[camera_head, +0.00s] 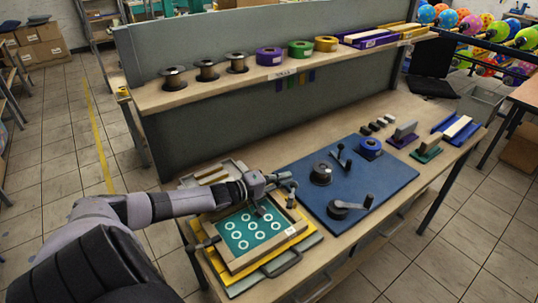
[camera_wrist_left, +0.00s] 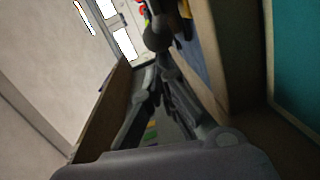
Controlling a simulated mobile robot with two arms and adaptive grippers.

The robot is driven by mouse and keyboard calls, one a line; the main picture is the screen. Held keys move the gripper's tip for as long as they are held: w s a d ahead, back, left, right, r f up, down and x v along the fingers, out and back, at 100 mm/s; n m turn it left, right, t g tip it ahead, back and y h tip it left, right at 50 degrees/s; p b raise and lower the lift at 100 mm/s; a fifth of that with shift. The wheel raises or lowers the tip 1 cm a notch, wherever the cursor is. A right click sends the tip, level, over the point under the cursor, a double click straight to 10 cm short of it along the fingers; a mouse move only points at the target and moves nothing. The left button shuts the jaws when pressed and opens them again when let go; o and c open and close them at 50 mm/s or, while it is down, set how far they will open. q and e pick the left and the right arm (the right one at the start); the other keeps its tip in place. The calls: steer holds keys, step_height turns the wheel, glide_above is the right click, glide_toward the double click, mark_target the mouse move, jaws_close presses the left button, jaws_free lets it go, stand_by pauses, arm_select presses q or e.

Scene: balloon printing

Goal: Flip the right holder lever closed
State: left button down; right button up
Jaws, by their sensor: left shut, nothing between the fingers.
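The printing frame is a wooden frame (camera_head: 231,266) around a teal screen with several white rings, on a yellow base. My left gripper (camera_head: 282,179) is over the frame's far right corner in the head view. Its fingers are shut and empty. A grey upright piece, which looks like the right holder lever (camera_head: 291,194), stands at that corner, close by the fingertips. In the left wrist view a dark rounded knob (camera_wrist_left: 157,34) is just ahead of the fingertips (camera_wrist_left: 160,66); I cannot tell whether they touch. A grey lever (camera_head: 206,242) is on the frame's left side.
A blue mat (camera_head: 390,195) right of the frame carries dark round items with handles and a blue spool (camera_head: 370,147). A shelf (camera_head: 160,101) with spools runs behind. A tray (camera_head: 190,179) lies behind the frame. The wooden table's right part holds small stamps and blocks.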

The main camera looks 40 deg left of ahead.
steer(key=shift+a, duration=0.15)
steer(key=shift+a, duration=0.4)
steer(key=shift+d, duration=0.4)
arm_select(q)
steer(key=shift+r, duration=0.15)
arm_select(e)
steer(key=shift+r, duration=0.15)
